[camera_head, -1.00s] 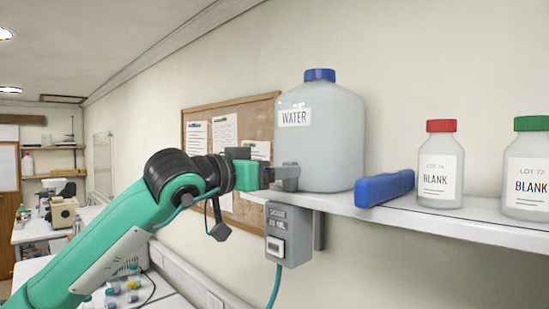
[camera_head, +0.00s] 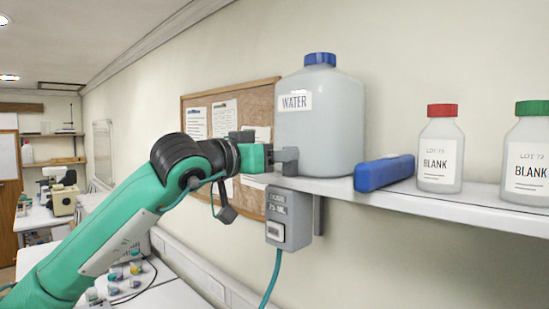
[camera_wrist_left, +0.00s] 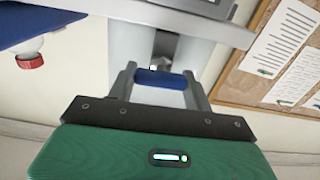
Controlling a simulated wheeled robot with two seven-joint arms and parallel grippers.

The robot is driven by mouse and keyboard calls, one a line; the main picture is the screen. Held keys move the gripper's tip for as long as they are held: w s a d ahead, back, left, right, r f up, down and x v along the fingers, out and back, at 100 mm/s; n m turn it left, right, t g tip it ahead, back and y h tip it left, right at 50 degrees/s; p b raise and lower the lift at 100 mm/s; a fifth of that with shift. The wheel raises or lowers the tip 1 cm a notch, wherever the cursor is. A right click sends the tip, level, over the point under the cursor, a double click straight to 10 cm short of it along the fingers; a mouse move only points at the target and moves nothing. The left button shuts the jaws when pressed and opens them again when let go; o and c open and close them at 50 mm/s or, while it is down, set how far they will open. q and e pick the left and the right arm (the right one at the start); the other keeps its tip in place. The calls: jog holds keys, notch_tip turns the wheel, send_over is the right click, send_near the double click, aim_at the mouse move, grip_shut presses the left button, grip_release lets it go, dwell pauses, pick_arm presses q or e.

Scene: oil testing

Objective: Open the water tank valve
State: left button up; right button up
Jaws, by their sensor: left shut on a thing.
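The water tank (camera_head: 325,125) is a translucent jug with a blue cap and a WATER label, standing on the wall shelf. My left gripper (camera_head: 284,159) is at the lower left of the tank, against its valve area. In the left wrist view, which is upside down, a blue valve handle (camera_wrist_left: 160,79) lies across between the two fingers. My left gripper (camera_wrist_left: 159,73) is shut on this handle there. The grey valve body (camera_wrist_left: 163,48) shows behind it, in front of the tank. In the head view the fingers hide the handle. My right gripper is in no view.
The shelf (camera_head: 425,195) also bears a blue block (camera_head: 383,173), a red-capped BLANK bottle (camera_head: 440,150) and a green-capped one (camera_head: 527,155). A grey dose box (camera_head: 289,217) with a hose hangs below the shelf. A corkboard (camera_head: 262,95) is on the wall behind.

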pick_arm(q)
jog(key=n+b, duration=0.3)
jog(key=b, duration=0.1)
jog(key=n+b, duration=0.4)
jog(key=shift+w+a+f+b, duration=0.15)
jog(key=shift+f+b, duration=0.05)
jog(key=shift+b, duration=0.2)
jog(key=n+b, duration=0.3)
jog(key=shift+n, duration=0.4)
jog(key=n+b, duration=0.2)
jog(key=n, duration=0.1)
jog(key=shift+a, duration=0.1)
jog(key=shift+w+n+b, duration=0.1)
jog(key=shift+n+b, duration=0.95)
jog(key=shift+n, duration=0.75)
